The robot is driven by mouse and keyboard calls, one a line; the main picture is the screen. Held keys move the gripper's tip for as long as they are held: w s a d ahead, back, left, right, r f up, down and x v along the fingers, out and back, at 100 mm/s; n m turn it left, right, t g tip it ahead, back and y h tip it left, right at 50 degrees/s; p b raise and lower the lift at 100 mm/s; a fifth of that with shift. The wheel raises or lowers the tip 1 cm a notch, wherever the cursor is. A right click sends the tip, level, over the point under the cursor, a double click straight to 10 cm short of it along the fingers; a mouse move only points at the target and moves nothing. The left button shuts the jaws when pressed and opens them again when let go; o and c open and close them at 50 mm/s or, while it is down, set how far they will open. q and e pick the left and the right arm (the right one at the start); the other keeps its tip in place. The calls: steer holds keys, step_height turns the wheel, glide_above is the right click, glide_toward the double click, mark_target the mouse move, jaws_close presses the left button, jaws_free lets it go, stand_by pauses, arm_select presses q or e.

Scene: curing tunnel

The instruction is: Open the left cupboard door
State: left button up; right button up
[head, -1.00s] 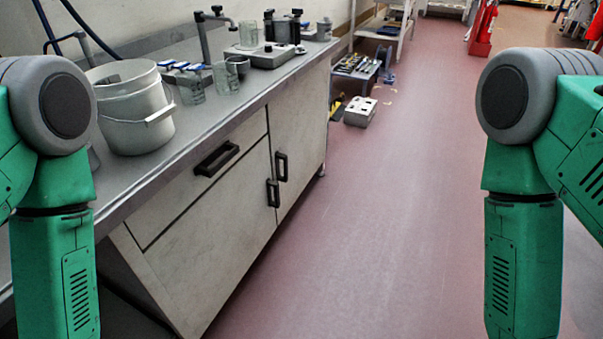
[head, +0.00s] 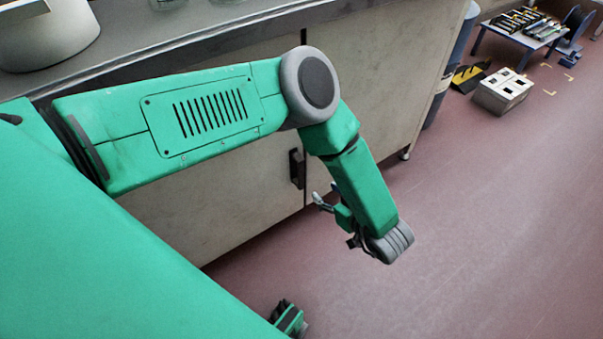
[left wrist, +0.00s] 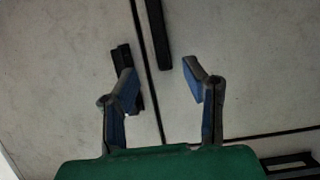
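The left cupboard door (head: 235,195) is a pale panel, shut, partly hidden behind my left arm in the head view. Its black upright handle (head: 296,168) sits beside the gap between the doors. My left gripper (head: 327,198) is just right of this handle in the picture. In the left wrist view, which is turned over, the left door's handle (left wrist: 158,33) is at the top, right of the gap. My open, empty gripper (left wrist: 160,82) straddles the gap below it. One finger overlaps the right door's handle (left wrist: 124,62). My right gripper is not clearly visible.
The worktop edge (head: 240,38) runs above the doors, with a white bucket (head: 45,35) on it. The drawer handle (left wrist: 290,162) shows at the lower right of the wrist view.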

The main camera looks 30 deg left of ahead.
mark_target(302, 173)
arm_select(q)
steer(key=b+x, duration=0.4)
steer(key=x, duration=0.8)
steer(key=shift+w+a, duration=0.1)
steer(key=shift+w, duration=0.15)
steer(key=shift+w+a+f, duration=0.2)
steer(key=shift+a, duration=0.45)
arm_select(e)
steer(key=f, duration=0.4)
steer(key=shift+w+a+f, duration=0.1)
steer(key=shift+w+a, duration=0.05)
steer(key=shift+w, duration=0.1)
arm_select(q)
steer(key=shift+d, duration=0.1)
jaws_close()
